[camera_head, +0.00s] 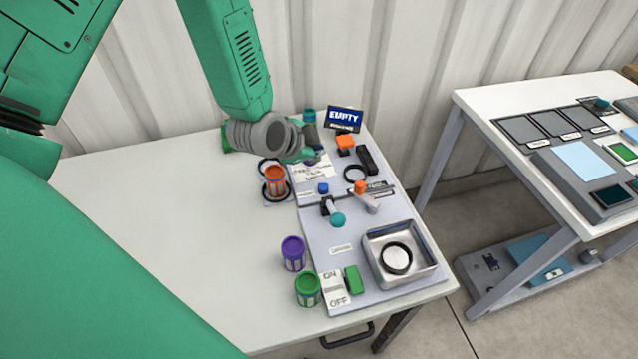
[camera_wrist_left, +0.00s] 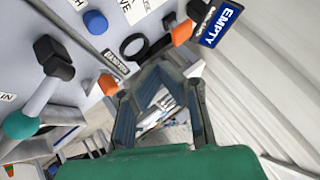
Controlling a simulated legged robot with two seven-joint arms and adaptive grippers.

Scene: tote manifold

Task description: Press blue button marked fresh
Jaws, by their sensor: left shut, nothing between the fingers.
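A small blue button (camera_head: 323,188) stands on the grey panel (camera_head: 318,228) in the head view, left of an orange knob. A blue knob (camera_wrist_left: 95,22) near the top left of the left wrist view looks like the same one. Labels lie near it, but I cannot read "fresh" on any. My left gripper (camera_head: 305,154) is over the far part of the panel, beyond the blue button and apart from it. In the left wrist view my left gripper (camera_wrist_left: 160,78) is shut and empty, right of and below the blue knob. My right gripper is not in view.
An EMPTY display (camera_head: 344,117) stands at the back. An orange can (camera_head: 274,181), a purple can (camera_head: 292,253) and a green can (camera_head: 307,288) stand left of the panel. A metal tray (camera_head: 402,270) sits at front right. The table's left side is clear.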

